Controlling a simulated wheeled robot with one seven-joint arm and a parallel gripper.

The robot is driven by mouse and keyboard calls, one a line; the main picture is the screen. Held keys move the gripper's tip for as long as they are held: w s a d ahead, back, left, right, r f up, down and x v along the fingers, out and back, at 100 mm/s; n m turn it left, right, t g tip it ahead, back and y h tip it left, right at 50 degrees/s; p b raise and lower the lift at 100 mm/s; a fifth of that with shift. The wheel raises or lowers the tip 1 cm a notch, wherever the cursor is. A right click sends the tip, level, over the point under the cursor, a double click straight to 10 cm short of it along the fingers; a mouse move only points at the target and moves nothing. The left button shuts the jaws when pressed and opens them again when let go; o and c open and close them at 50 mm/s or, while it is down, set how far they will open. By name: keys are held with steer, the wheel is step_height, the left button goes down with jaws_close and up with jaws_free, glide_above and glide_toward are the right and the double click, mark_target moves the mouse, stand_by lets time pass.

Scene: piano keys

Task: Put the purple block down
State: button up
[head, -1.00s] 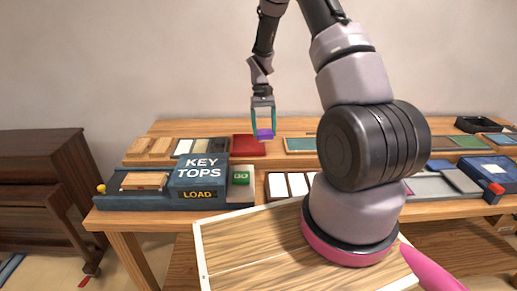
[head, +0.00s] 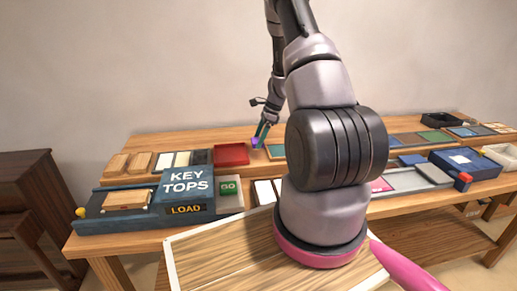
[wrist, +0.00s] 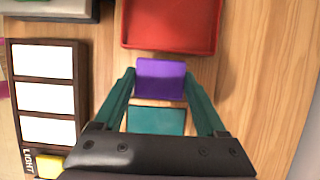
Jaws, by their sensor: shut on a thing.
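The purple block (wrist: 160,79) is small and flat-faced, held between the two teal fingers of my gripper (wrist: 160,80) in the wrist view. In the head view the block (head: 255,142) is a small purple patch at the tip of my tilted gripper (head: 261,135), just right of the red tray (head: 231,154). The red tray also shows at the top of the wrist view (wrist: 170,28), beyond the block. A teal panel (wrist: 155,121) shows between the fingers, nearer the palm. I cannot tell the block's height above the table.
A dark rack with white key tops (wrist: 45,98) lies left in the wrist view; bare wood (wrist: 255,75) is at right. A green-floored tray (head: 276,152) is right of the red tray.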

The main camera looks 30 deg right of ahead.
steer(key=shift+f, duration=1.9)
steer(key=shift+f, duration=0.15)
steer(key=o, duration=1.5)
steer(key=shift+o, duration=0.2)
